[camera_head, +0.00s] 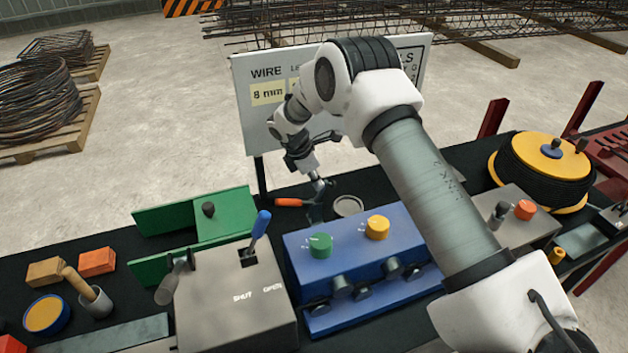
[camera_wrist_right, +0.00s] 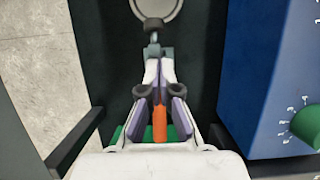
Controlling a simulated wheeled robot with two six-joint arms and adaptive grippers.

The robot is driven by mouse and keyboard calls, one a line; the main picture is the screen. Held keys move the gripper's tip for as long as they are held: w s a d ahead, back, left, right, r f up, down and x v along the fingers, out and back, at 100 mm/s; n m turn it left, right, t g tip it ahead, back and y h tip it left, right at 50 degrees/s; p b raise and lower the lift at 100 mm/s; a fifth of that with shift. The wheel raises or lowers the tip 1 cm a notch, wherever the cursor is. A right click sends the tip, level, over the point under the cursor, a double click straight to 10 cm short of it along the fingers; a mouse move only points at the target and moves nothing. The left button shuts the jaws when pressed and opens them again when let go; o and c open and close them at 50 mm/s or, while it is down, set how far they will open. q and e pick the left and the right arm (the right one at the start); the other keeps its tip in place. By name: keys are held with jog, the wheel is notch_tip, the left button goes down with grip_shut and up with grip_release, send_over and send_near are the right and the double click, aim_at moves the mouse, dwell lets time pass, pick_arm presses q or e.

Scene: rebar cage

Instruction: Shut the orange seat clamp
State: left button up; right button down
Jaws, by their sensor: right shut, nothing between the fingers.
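The orange seat clamp shows its orange handle (camera_head: 289,202) lying low on the dark bench top, pointing left in the head view. Its metal parts are partly hidden by my right gripper (camera_head: 318,184). A round grey seat disc (camera_head: 348,206) lies just right of it. In the right wrist view the orange handle (camera_wrist_right: 160,124) shows between the finger links of my right gripper (camera_wrist_right: 153,62). The fingertips are together and empty, close to a dark knob (camera_wrist_right: 153,24) at the edge of the disc (camera_wrist_right: 156,6). I cannot tell whether they touch the clamp. My left gripper is not in view.
A blue box (camera_head: 360,262) with green and yellow knobs stands in front. A grey box (camera_head: 235,310) with a blue-handled lever and green plates (camera_head: 190,215) stand to the left. A sign board (camera_head: 250,105) rises behind. A cable reel (camera_head: 545,165) is at the right.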

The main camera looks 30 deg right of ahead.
aim_at(331, 187)
jog(key=shift+s+d+y, duration=0.15)
jog(key=shift+d+y, duration=0.35)
jog(key=shift+d, duration=0.15)
jog(key=d+y+b, duration=0.1)
jog(key=d+f+y, duration=0.1)
jog(key=t+y+b, duration=0.1)
jog(key=shift+s+d+f+y+b, duration=0.3)
jog(key=shift+s+d+f+y, duration=0.05)
jog(key=shift+d+f+y, duration=0.05)
jog(key=d+f+y+b, duration=0.1)
jog(key=b, duration=0.2)
jog(key=d+f+t+y+b, duration=0.1)
jog(key=y+b, duration=0.1)
jog(key=b, duration=0.2)
jog(key=d+f+y+b, duration=0.1)
jog(key=y+b, duration=0.1)
jog(key=b, duration=0.1)
jog(key=shift+s+f+t, duration=0.1)
jog(key=shift+s+t, duration=0.2)
jog(key=shift+s, duration=0.05)
jog(key=f+b, duration=0.1)
jog(key=b, duration=0.2)
jog(key=shift+s+d, duration=0.1)
jog(key=shift+d, duration=0.3)
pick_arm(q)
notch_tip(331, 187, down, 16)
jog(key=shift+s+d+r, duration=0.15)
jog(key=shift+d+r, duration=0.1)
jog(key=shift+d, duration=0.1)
